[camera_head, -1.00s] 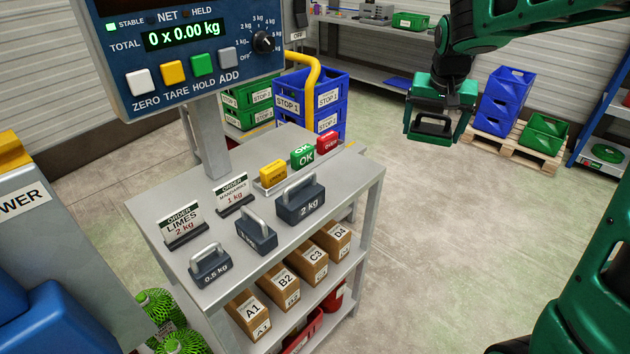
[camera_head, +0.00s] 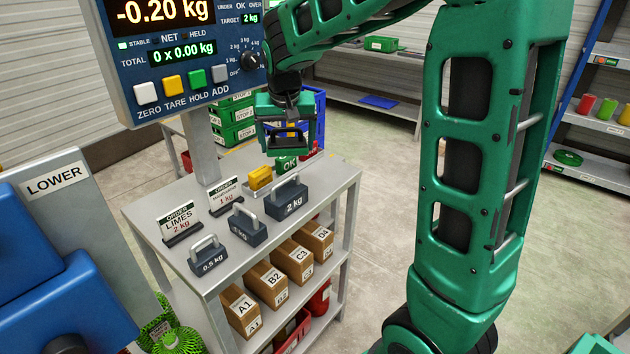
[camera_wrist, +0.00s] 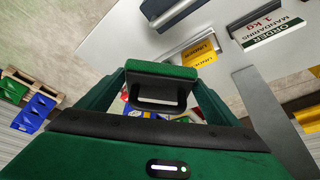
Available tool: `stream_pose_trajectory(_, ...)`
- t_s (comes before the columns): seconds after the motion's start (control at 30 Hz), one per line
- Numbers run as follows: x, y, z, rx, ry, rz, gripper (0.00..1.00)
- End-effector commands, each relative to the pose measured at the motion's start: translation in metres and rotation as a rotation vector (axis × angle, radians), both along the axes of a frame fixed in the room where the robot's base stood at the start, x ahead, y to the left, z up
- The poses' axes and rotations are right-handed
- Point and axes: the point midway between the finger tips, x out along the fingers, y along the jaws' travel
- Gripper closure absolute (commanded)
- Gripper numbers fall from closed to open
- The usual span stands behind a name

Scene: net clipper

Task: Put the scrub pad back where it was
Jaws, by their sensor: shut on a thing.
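My gripper (camera_head: 284,143) is shut on a dark, slotted block with a green face, apparently the scrub pad. In the wrist view the scrub pad (camera_wrist: 161,71) sits crosswise between the two green fingers. In the head view the gripper hangs over the back right of the grey bench (camera_head: 190,200), in front of or above the green OK block (camera_head: 286,164). I cannot tell its height above the bench. What lies behind the pad is mostly hidden.
The bench holds a yellow block (camera_head: 260,177), the 2 kg weight (camera_head: 287,198), smaller weights and order signs. The scale display (camera_head: 180,50) stands to the left, showing -0.20 kg. A shelf rack (camera_head: 590,120) with a green round item (camera_head: 567,157) is at right.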

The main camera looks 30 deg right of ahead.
Motion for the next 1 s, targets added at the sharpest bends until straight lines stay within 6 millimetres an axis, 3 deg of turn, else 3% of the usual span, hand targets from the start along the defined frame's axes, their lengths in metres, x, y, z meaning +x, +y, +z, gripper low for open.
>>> stream_pose_trajectory(0.47, -0.001, -0.006, -0.004, 0.0, 0.001, -0.001, 0.42)
stream_pose_trajectory(1.0, -0.018, -0.101, -0.062, 0.0, 0.001, -0.002, 0.42)
